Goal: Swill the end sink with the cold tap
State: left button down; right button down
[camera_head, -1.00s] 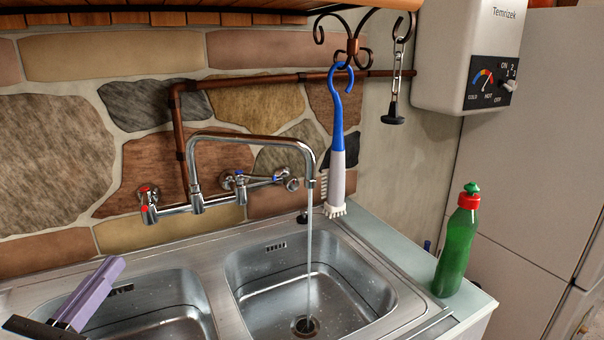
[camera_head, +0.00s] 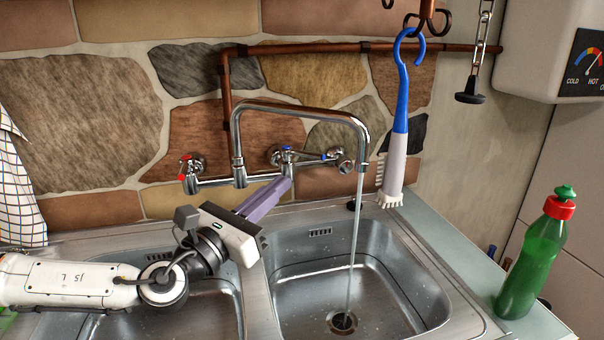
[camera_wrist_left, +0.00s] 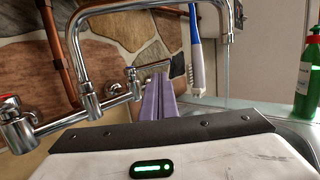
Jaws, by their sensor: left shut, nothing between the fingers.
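The end sink (camera_head: 440,290) is the right-hand steel basin. A thin stream of water (camera_head: 356,235) falls from the swivel spout (camera_head: 300,108) to its drain (camera_head: 341,322). The cold tap (camera_head: 287,155), marked blue, is on the wall mixer behind the sinks, with a lever reaching right. My left gripper (camera_head: 284,186) is shut and empty, its lilac fingers pointing up at the mixer just below the cold tap. My right gripper is out of view.
A red-marked hot tap (camera_head: 188,168) sits left on the mixer. A blue-and-white brush (camera_head: 396,150) hangs right of the spout. A black plug (camera_head: 470,97) hangs on a chain. A green bottle (camera_head: 530,268) stands on the right ledge. The left basin (camera_head: 200,310) lies under my arm.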

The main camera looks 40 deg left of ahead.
aim_at(312, 157)
pick_arm(q)
jog(key=w, duration=0.2)
jog(key=w+r, duration=0.1)
jog(key=w, duration=0.2)
jog(key=shift+w+r, duration=0.3)
jog(key=shift+w, duration=0.1)
jog(key=shift+w+d+p, duration=0.1)
jog(key=shift+w+p, duration=0.35)
jog(key=shift+w, duration=0.6)
